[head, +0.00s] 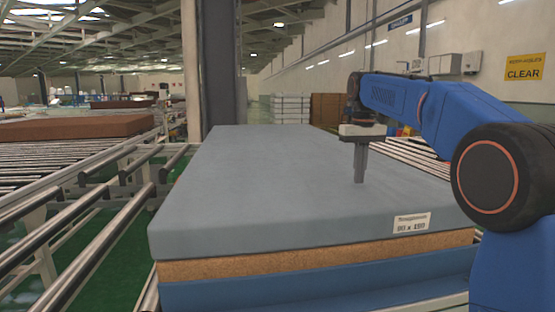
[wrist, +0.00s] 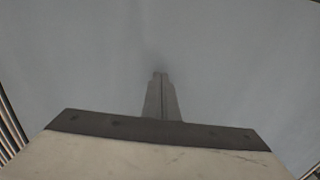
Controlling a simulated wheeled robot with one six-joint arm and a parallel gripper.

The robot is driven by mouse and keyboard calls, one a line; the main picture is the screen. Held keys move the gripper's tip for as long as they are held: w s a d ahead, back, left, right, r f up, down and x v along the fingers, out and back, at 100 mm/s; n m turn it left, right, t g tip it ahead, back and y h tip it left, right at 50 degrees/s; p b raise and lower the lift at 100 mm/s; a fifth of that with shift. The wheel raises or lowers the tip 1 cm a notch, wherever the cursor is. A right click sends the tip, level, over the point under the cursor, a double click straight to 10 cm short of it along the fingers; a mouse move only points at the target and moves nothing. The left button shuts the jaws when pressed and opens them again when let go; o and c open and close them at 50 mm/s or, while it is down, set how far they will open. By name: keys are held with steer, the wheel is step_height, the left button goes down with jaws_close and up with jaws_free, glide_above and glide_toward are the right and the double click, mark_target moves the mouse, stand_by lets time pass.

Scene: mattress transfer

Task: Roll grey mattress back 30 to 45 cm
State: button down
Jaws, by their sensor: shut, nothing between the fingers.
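The grey mattress (head: 270,190) lies flat on top of a stack, with a white label reading 90 x 180 or similar on its front right side. In the wrist view its grey top (wrist: 80,70) fills most of the picture. My gripper (head: 360,180) points straight down over the right part of the mattress top. Its fingers are together, with nothing between them, and they also show shut in the wrist view (wrist: 159,76). The fingertips are at or very close to the grey surface; I cannot tell whether they touch.
Under the grey mattress lie a brown cork-like layer (head: 300,260) and a blue layer (head: 320,288). A roller conveyor (head: 75,265) runs along the left, with a brown mattress (head: 75,128) farther back. A grey column (head: 215,70) stands behind the stack. Rollers (head: 415,155) show at right.

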mark_target(343, 188)
steer(key=shift+f, duration=0.7)
steer(key=shift+s+a+f, duration=0.1)
steer(key=shift+s+a, duration=0.1)
steer(key=shift+a, duration=0.65)
steer(key=shift+s+a+f, duration=0.1)
steer(key=shift+s+a, duration=0.05)
steer(key=shift+a, duration=0.65)
steer(key=shift+s+a+f, duration=0.1)
steer(key=shift+s+a, duration=0.1)
steer(key=shift+a, duration=0.65)
steer(key=shift+s+a+r, duration=0.15)
steer(key=shift+s+a, duration=0.05)
steer(key=shift+a, duration=0.85)
steer(key=shift+s+a+r, duration=0.1)
steer(key=shift+s+a, duration=0.1)
steer(key=shift+a, duration=0.8)
steer(key=shift+a+r, duration=0.15)
steer(key=shift+a, duration=0.3)
